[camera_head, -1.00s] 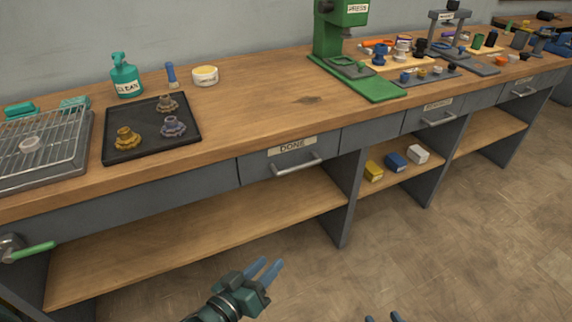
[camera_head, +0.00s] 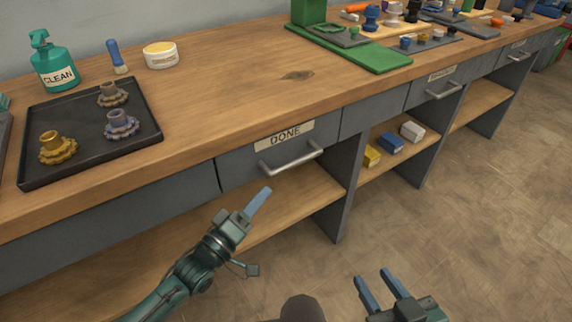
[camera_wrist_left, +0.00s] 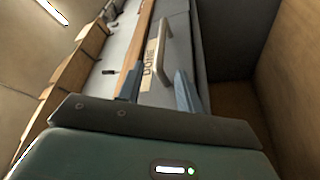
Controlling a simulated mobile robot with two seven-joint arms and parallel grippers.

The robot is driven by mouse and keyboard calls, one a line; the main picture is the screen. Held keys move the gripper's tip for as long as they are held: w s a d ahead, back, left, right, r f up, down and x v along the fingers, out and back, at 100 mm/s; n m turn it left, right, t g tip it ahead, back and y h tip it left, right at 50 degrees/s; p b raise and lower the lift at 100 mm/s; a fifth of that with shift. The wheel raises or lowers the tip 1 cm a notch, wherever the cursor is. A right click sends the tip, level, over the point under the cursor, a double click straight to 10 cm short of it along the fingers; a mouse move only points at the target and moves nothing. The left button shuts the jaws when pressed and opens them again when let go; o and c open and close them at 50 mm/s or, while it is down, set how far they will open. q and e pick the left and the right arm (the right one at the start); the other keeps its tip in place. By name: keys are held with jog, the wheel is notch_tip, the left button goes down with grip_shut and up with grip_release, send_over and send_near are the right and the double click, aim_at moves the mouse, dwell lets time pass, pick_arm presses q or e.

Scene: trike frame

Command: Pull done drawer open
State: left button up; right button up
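The done drawer (camera_head: 238,165) is a grey drawer under the wooden worktop and looks closed, flush with the bench front. It carries a pale "DONE" label (camera_head: 284,136) and a metal bar handle (camera_head: 291,160). My left gripper (camera_head: 259,201) is below and in front of the handle, apart from it and empty. In the left wrist view its two blue fingers (camera_wrist_left: 158,90) are spread, with the label (camera_wrist_left: 152,64) and the handle (camera_wrist_left: 176,43) ahead of them. My right gripper (camera_head: 380,287) is open and empty over the floor at the lower right.
A black tray (camera_head: 50,178) with several gears, a green "CLEAN" bottle (camera_head: 54,64), a brush (camera_head: 117,57) and a tub (camera_head: 161,55) stand on the worktop. An open shelf (camera_head: 300,208) lies below the drawer, bounded by a grey upright panel (camera_head: 343,195).

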aim_at(288, 163)
pick_arm(q)
jog(key=b+x, duration=0.1)
jog(key=x, duration=0.9)
jog(key=shift+w+d, duration=0.15)
jog(key=shift+w, duration=0.15)
jog(key=shift+c, duration=0.6)
grip_shut()
